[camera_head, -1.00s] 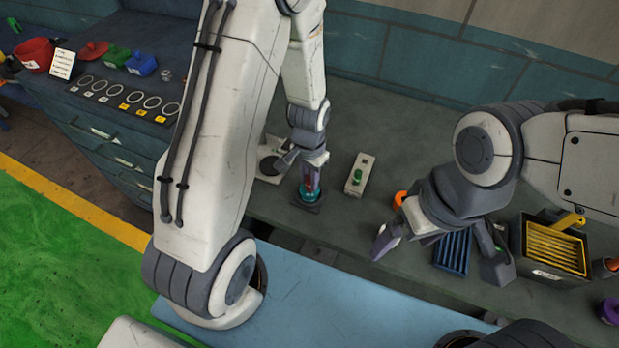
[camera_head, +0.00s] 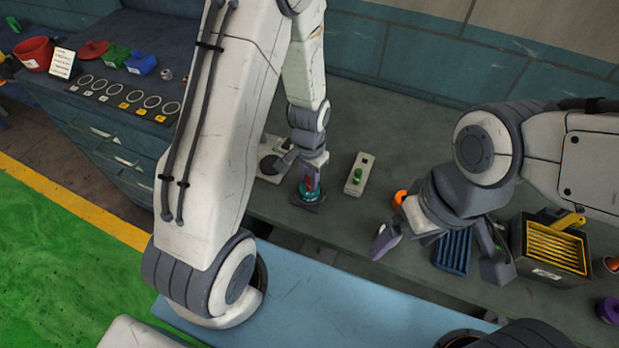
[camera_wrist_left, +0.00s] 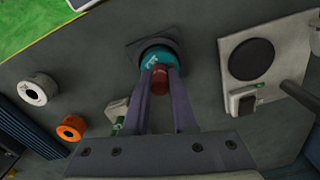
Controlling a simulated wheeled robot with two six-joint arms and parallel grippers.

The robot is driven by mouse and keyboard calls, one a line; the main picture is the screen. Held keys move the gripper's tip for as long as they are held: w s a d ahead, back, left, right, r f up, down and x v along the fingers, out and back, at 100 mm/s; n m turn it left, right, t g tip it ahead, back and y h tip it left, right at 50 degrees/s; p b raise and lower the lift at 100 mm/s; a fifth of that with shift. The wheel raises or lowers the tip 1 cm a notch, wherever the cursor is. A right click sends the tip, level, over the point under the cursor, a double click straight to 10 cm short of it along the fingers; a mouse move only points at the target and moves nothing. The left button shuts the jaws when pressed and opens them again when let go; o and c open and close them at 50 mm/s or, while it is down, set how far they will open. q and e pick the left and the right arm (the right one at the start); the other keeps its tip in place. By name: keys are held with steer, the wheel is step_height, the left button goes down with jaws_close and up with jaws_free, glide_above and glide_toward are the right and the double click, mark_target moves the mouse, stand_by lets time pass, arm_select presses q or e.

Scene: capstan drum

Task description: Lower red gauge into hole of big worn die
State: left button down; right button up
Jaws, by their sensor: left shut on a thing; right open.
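The red gauge (camera_wrist_left: 160,80) is held between the fingers of my left gripper (camera_wrist_left: 161,72), which is shut on it. In the head view my left gripper (camera_head: 311,176) is over a teal ring-shaped die (camera_head: 308,194), with the red gauge partly hidden by the fingers. The teal die also shows in the left wrist view (camera_wrist_left: 158,55), on a dark square base (camera_wrist_left: 133,50). The gauge's lower end is at or over the die; how deep it sits is hidden. My right gripper (camera_head: 436,256) is open and empty, above the bench to the right.
A pale block with a green knob (camera_head: 357,176) stands right of the die. A pale plate with a black disc (camera_wrist_left: 251,59) is beside it. An orange ring (camera_head: 400,198), a blue slotted rack (camera_head: 453,250) and a yellow-ribbed box (camera_head: 523,262) are near my right gripper.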

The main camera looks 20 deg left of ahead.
stand_by(0.9)
arm_select(q)
steer(key=c, duration=0.6)
jaws_free()
steer(key=shift+c, duration=0.2)
steer(key=shift+r, duration=0.1)
step_height(320, 180, up, 10)
steer(key=shift+r+b, duration=0.15)
steer(key=shift+b, duration=0.2)
steer(key=s+d+r+m, duration=0.2)
steer(key=s+d+r, duration=0.2)
steer(key=s, duration=0.5)
steer(key=s+d+r+m+h, duration=0.1)
steer(key=s+d+r, duration=0.4)
steer(key=s+d, duration=0.3)
steer(key=shift+s+d+r+m, duration=0.15)
steer(key=shift+s+d+m, duration=0.1)
steer(key=shift+s+m, duration=0.25)
